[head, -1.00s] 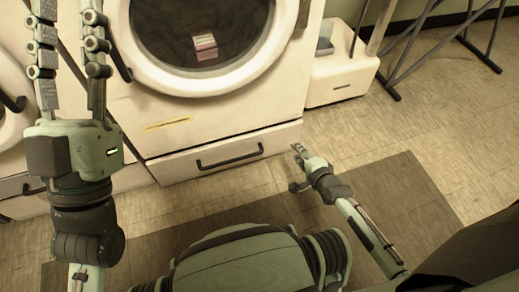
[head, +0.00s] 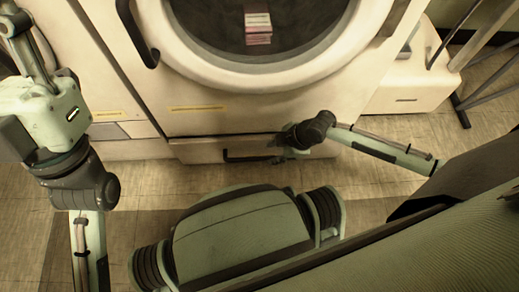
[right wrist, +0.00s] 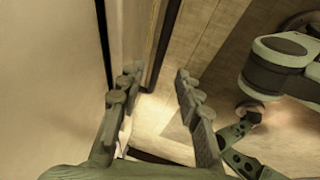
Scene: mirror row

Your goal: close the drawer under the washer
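The white washer (head: 220,123) stands ahead in the head view, its round door at the top. The drawer (head: 204,151) is the low white panel beneath it, with a dark bar handle (head: 240,158). A dark line runs along its top edge; I cannot tell how far it stands out. My right gripper (head: 288,148) is at the drawer's right part, near the handle's right end, its fingers mostly hidden there. In the right wrist view (right wrist: 155,75) its fingers are apart with nothing between them; contact is unclear. My left gripper (head: 22,35) is at the far left, its fingertips out of frame.
Another white machine (head: 60,55) stands directly left of the washer. A white box-like unit (head: 405,92) and dark metal legs (head: 485,60) stand to the right. Some floor is clear in front of the drawer.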

